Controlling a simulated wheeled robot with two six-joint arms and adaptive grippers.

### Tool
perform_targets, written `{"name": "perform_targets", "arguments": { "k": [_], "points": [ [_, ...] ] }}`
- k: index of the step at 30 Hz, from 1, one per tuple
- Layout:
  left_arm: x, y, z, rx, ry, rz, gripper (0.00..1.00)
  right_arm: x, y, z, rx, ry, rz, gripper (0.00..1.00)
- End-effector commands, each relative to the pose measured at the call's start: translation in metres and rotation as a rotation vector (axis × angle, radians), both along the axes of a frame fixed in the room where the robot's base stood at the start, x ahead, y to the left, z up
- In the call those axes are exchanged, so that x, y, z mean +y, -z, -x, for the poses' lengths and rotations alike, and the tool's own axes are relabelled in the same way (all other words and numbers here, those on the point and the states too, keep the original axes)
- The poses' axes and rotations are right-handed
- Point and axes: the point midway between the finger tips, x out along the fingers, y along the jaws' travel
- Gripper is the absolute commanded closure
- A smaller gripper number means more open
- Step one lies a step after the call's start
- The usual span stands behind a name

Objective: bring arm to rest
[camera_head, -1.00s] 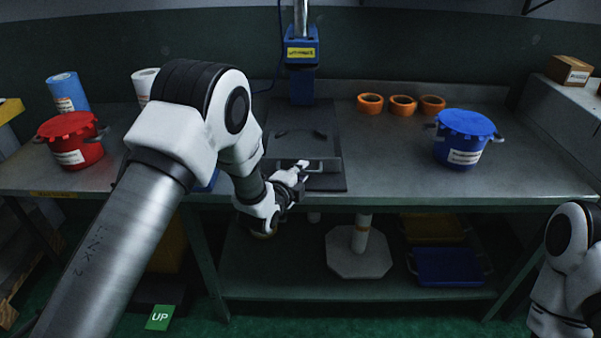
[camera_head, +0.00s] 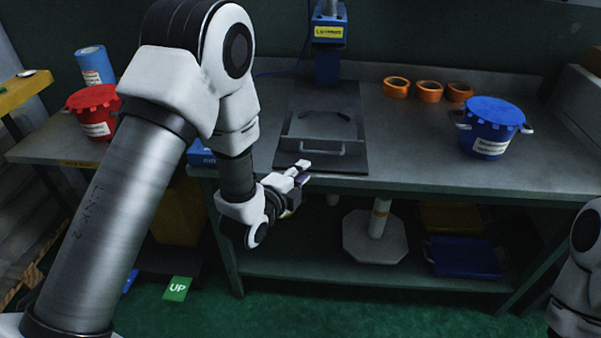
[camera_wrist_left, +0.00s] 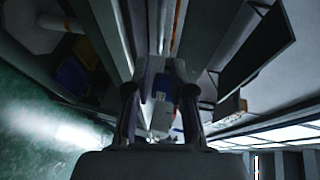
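My left arm comes in from the left of the head view. Its gripper (camera_head: 303,171) is by the front edge of the workbench (camera_head: 420,181), just in front of the dark plate on the bench. In the left wrist view the two fingers (camera_wrist_left: 159,98) stand apart with nothing held between them; a blurred white and blue thing shows beyond the gap. My right arm shows only as a white link at the right edge of the head view; its gripper is out of view.
A grey tray with a bar handle (camera_head: 323,149) lies close behind the left gripper. A red pot (camera_head: 93,112) stands left, a blue pot (camera_head: 489,128) right, several orange rings (camera_head: 429,91) behind. A lower shelf (camera_head: 310,268) holds a blue bin (camera_head: 463,257). Green floor is clear in front.

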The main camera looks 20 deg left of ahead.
Motion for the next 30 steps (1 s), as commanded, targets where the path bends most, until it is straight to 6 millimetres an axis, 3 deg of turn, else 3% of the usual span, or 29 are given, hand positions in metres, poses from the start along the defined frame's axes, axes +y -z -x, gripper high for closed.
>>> {"name": "perform_targets", "arguments": {
  "k": [8, 11, 13, 17, 18, 20, 21, 24, 27, 30],
  "points": [
    [0.000, 0.002, 0.001, 0.006, 0.000, -0.001, 0.77, 0.000, -0.001, 0.000, 0.000, 0.000, 0.000, 0.60],
    [0.001, 0.022, 0.011, 0.066, -0.003, 0.002, 0.77, 0.000, -0.014, 0.000, 0.000, 0.000, 0.000, 0.60],
    [0.004, 0.052, 0.031, 0.160, -0.010, 0.004, 0.77, 0.000, -0.028, 0.000, 0.000, 0.000, 0.000, 0.60],
    [0.013, 0.130, 0.106, 0.484, -0.092, 0.102, 0.77, 0.000, -0.050, 0.000, 0.000, 0.000, 0.000, 0.60],
    [0.016, 0.152, 0.136, 0.606, -0.155, 0.177, 0.77, 0.000, -0.055, 0.000, 0.000, 0.000, 0.000, 0.60],
    [0.020, 0.180, 0.184, 0.788, -0.288, 0.310, 0.77, 0.000, -0.062, 0.000, 0.000, 0.000, 0.000, 0.60],
    [0.023, 0.194, 0.218, 0.907, -0.405, 0.408, 0.77, 0.000, -0.065, 0.000, 0.000, 0.000, 0.000, 0.60],
    [0.028, 0.214, 0.292, 1.128, -0.785, 0.657, 0.77, 0.000, -0.067, 0.000, 0.000, 0.000, 0.000, 0.60],
    [0.030, 0.217, 0.327, 1.192, -1.111, 0.837, 0.77, 0.000, -0.064, 0.000, 0.000, 0.000, 0.000, 0.60],
    [0.030, 0.218, 0.340, 1.185, -1.300, 0.943, 0.77, 0.000, -0.063, 0.000, 0.000, 0.000, 0.000, 0.60]
  ]
}}
